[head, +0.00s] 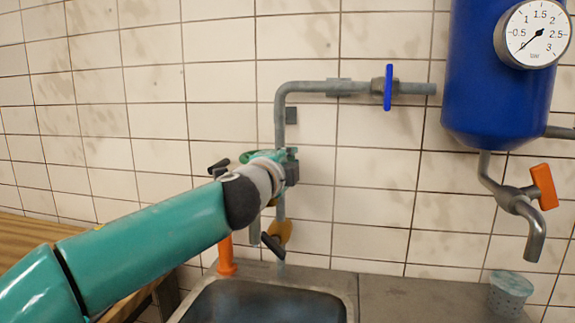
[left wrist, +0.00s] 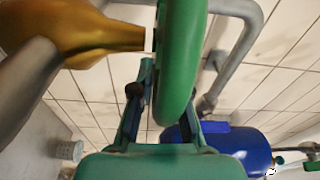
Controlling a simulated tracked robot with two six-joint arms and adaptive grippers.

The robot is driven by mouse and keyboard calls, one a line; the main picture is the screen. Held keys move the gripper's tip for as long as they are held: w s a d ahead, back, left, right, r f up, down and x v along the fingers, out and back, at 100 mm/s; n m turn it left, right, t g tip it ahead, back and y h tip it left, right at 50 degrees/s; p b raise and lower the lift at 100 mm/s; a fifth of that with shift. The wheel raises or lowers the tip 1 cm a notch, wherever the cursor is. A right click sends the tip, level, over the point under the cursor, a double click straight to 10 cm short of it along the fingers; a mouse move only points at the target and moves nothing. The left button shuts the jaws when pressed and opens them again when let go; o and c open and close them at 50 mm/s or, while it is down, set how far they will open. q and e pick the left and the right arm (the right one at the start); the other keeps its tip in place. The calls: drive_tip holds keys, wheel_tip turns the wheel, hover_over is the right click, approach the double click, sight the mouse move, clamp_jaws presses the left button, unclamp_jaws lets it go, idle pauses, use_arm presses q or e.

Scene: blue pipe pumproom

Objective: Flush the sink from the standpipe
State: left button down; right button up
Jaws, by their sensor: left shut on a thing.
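A green handwheel (left wrist: 178,70) fills the middle of the left wrist view, beside a brass valve body (left wrist: 95,42). In the head view only a bit of green rim (head: 247,157) shows past my arm. My left gripper (head: 274,162) is shut on the handwheel, its fingers on either side of the rim in the left wrist view (left wrist: 165,90). The grey standpipe (head: 280,115) rises behind it and bends right along the wall. The sink (head: 262,302) is below, with a dark basin. My arm hides most of the valve. My right gripper is out of view.
A blue handwheel (head: 388,87) sits on the upper pipe. A blue tank (head: 490,90) carries a gauge (head: 534,33) and an orange-handled tap (head: 542,186) above a pale cup (head: 509,290).

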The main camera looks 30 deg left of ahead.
use_arm(q)
drive_tip(key=shift+d+f+m+h, duration=0.15)
drive_tip(key=shift+f+m+h, duration=0.15)
drive_tip(key=shift+h, duration=0.4)
drive_tip(key=c, duration=1.2)
unclamp_jaws()
drive_tip(key=shift+r, duration=0.1)
drive_tip(key=shift+o, duration=0.2)
drive_tip(key=shift+s, duration=0.1)
drive_tip(key=shift+s, duration=0.15)
drive_tip(key=shift+s+r, duration=0.1)
drive_tip(key=shift+s, duration=0.25)
drive_tip(key=s, duration=1.1)
drive_tip(key=shift+d+f, duration=0.25)
drive_tip(key=shift+d, duration=0.15)
